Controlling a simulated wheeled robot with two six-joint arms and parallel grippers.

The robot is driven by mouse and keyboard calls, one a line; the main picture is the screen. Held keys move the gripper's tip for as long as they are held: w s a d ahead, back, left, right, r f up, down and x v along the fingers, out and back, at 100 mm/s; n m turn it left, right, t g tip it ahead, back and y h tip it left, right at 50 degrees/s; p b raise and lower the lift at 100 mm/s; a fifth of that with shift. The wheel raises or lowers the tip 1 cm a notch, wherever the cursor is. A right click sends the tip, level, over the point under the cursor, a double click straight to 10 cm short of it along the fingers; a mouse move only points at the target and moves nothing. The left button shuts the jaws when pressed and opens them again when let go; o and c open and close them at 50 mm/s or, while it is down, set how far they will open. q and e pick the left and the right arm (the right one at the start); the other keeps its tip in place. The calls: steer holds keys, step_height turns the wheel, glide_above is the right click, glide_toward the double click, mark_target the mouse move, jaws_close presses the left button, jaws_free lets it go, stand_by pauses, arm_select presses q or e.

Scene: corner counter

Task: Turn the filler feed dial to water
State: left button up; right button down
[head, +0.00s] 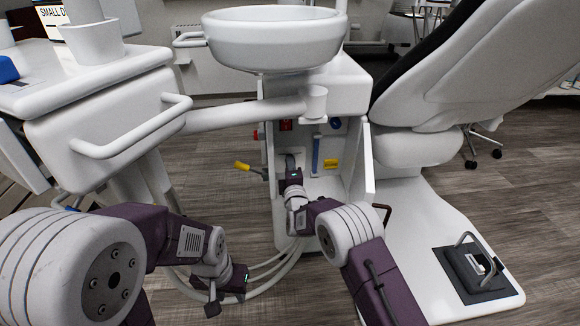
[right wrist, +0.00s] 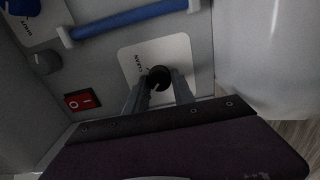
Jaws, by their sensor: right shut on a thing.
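In the right wrist view a round black dial (right wrist: 160,77) sits on a white plate (right wrist: 184,50) with the printed word CLEAN. No word for water can be read; part of the plate is behind my fingers. My right gripper (right wrist: 160,86) is shut on the dial, one finger on each side. In the head view my right gripper (head: 291,160) reaches into the open cabinet (head: 340,180) under the bowl and hides the dial. My left gripper (head: 226,300) hangs low at the left of the cabinet, its fingers apart and empty.
A red switch (right wrist: 82,100), a grey knob (right wrist: 47,62) and a blue tube (right wrist: 130,18) are near the dial. A yellow-handled lever (head: 243,166) sticks out left of the cabinet. The white bowl (head: 275,40) overhangs it, and an open door (head: 368,165) stands right.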

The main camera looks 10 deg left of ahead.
steer(key=shift+f, duration=0.1)
stand_by(0.4)
steer(key=c, duration=1.1)
jaws_free()
steer(key=shift+o, duration=0.2)
steer(key=shift+d, duration=0.1)
